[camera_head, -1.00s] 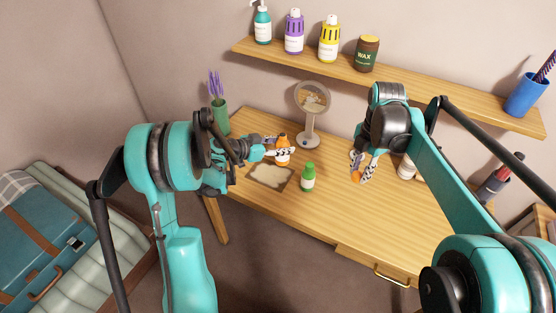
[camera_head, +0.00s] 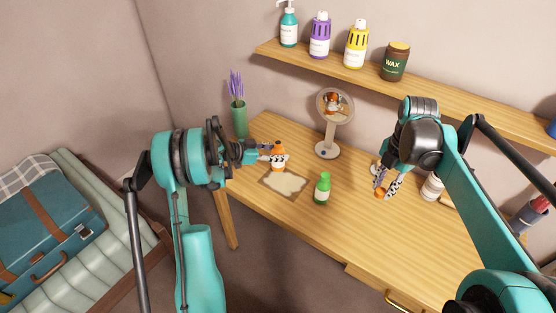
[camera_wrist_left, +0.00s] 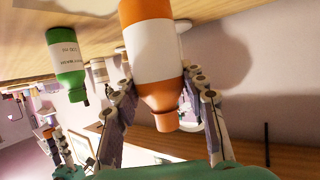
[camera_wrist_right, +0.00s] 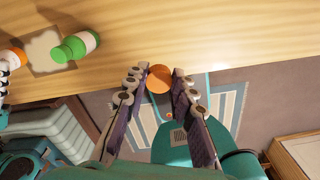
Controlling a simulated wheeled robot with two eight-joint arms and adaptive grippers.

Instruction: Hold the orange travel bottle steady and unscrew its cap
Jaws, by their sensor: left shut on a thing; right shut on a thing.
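The orange travel bottle (camera_head: 278,162) with a white label is upright at the back of the desk, beside the beige mat's far edge. It also fills the middle of the left wrist view (camera_wrist_left: 153,55), where its bare orange neck shows without a cap. My left gripper (camera_head: 274,154) is shut around the bottle's body. My right gripper (camera_head: 383,188) is well to the right, above the desk, apart from the bottle. It is shut on the round orange cap (camera_wrist_right: 159,79), seen between its fingertips in the right wrist view. Whether the bottle touches the desk is unclear.
A green bottle (camera_head: 322,189) stands between the grippers, near the beige mat (camera_head: 284,184). A round mirror (camera_head: 334,106) and a vase (camera_head: 239,119) stand behind. A white container (camera_head: 432,187) is right of my right gripper. The desk's front (camera_head: 365,235) is clear.

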